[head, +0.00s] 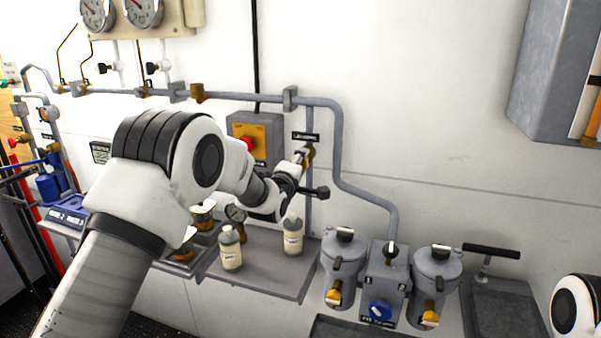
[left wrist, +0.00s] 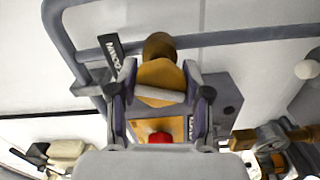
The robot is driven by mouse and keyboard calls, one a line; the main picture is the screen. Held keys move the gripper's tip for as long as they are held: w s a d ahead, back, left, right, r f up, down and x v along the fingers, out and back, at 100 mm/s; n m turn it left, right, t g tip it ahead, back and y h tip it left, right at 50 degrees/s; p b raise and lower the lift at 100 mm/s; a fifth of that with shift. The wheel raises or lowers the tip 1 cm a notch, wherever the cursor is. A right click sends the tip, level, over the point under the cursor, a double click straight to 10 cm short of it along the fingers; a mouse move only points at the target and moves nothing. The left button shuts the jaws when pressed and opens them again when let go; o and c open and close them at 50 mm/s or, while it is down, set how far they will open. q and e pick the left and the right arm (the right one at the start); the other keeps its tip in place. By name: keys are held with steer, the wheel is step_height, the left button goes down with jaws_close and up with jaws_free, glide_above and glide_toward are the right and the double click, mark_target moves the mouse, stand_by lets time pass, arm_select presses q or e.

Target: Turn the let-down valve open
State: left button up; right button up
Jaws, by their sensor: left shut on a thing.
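The let-down valve (head: 308,152) is a small brass valve on a vertical grey pipe, under a black label plate (head: 306,137). In the left wrist view the brass valve (left wrist: 160,72) sits between my fingers, with the label plate (left wrist: 115,52) beside it. My left gripper (head: 301,160) reaches the valve from the left. In the left wrist view my left gripper (left wrist: 160,97) is shut on the valve's handle, which my fingers partly hide. The exact handle angle is hard to tell. My right gripper is out of view.
A grey box with a yellow plate and red knob (head: 248,144) is just left of the valve. Two bottles (head: 231,248) (head: 293,238) stand on the shelf (head: 262,272) below. Filter housings (head: 343,263) (head: 434,272) stand lower right. A grey cabinet (head: 553,70) hangs upper right.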

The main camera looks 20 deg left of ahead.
arm_select(q)
steer(key=shift+n+b, duration=0.95)
steer(key=shift+n, duration=1.15)
steer(key=o, duration=1.2)
steer(key=shift+a, duration=0.1)
steer(key=s, duration=1.2)
steer(key=shift+a, duration=0.2)
